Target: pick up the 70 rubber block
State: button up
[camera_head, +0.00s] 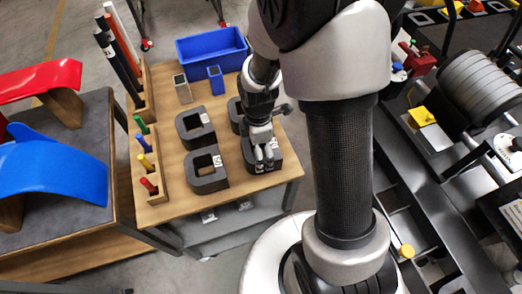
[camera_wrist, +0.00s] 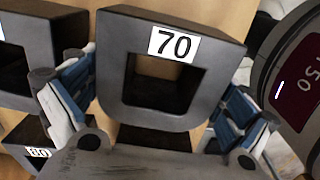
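The 70 rubber block (camera_wrist: 118,62) is a dark grey square frame with an opening and a white label reading 70, in the middle of the wrist view. In the head view this looks to be the front right block (camera_head: 276,159) on the wooden table, partly hidden by my gripper (camera_head: 263,154). In the wrist view my gripper (camera_wrist: 155,95) has one finger on each side of the block. The fingers look spread, with small gaps to its sides; contact cannot be made out for certain.
Similar grey blocks (camera_head: 206,184) (camera_head: 187,139) stand left of it, and another behind is partly hidden. A blue bin (camera_head: 211,47) stands at the table's back. A wooden rack (camera_head: 141,170) of coloured handles lines the left edge. A dark rounded object (camera_wrist: 300,70) with a red panel is at right.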

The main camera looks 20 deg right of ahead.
jog(key=c, duration=1.3)
